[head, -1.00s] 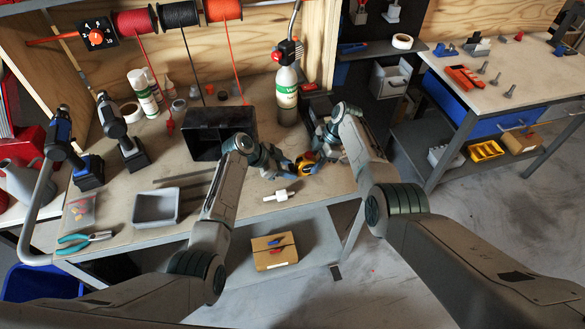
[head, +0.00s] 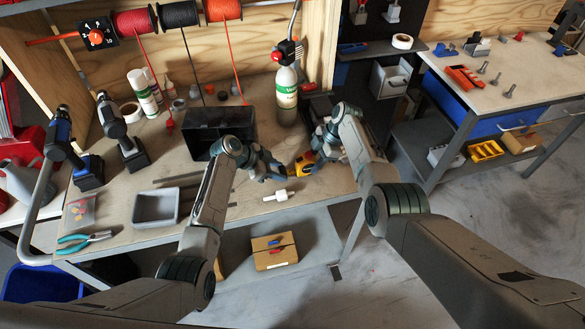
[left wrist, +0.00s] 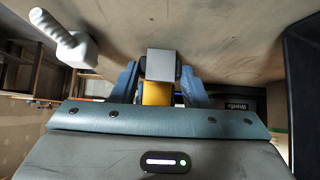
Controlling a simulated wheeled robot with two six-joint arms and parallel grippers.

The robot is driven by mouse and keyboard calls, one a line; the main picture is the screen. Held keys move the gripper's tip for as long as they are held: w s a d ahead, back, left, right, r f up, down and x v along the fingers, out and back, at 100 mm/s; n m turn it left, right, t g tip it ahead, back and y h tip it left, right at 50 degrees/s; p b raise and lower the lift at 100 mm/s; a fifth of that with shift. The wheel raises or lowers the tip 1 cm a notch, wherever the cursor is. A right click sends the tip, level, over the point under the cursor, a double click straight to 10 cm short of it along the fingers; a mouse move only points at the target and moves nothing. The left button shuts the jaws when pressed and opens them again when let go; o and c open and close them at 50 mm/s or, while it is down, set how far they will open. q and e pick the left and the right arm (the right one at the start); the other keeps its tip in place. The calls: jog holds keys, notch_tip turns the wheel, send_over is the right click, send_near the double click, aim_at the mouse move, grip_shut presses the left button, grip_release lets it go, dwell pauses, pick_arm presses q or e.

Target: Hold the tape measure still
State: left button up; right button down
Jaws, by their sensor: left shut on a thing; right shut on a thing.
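The tape measure (head: 304,163), yellow-orange and black, is held just above the workbench in the head view. My right gripper (head: 320,157) is shut on it from the right; the fingers partly hide it. My left gripper (head: 285,173) is to its left, shut on the tape measure's end tab. In the left wrist view the left gripper (left wrist: 161,80) has a grey, block-like end tab (left wrist: 161,63) between its fingers, with a yellow piece (left wrist: 156,94) below it. The exact grip contact is too small to tell in the head view.
A white fitting (head: 276,196) lies on the workbench (head: 240,205) in front of the grippers. A black bin (head: 205,138) stands behind my left arm, and a gas cylinder (head: 286,95) behind the grippers. A grey tray (head: 157,208) sits to the left.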

aim_at(194, 195)
pick_arm(q)
jog(key=shift+s+a+f, duration=0.1)
jog(key=shift+s+a, duration=0.7)
jog(key=shift+a, duration=1.55)
jog(key=shift+s+a, duration=0.75)
jog(key=shift+a, duration=1.65)
jog(key=shift+s+a+f, duration=0.1)
jog(key=shift+s+a, duration=0.7)
jog(key=shift+a, duration=1.55)
jog(key=shift+s+a+r, duration=0.1)
jog(key=shift+s+a, duration=0.5)
jog(key=shift+a, duration=1.3)
jog(key=shift+s+a+f, duration=0.1)
jog(key=shift+s+a, duration=0.45)
jog(key=shift+a, duration=1.3)
jog(key=shift+s+a+r, duration=0.1)
jog(key=shift+s+a, duration=0.5)
jog(key=shift+a, duration=1.3)
jog(key=o, duration=1.2)
jog(key=shift+c, duration=0.2)
jog(key=shift+r, duration=0.1)
jog(key=v, duration=1.2)
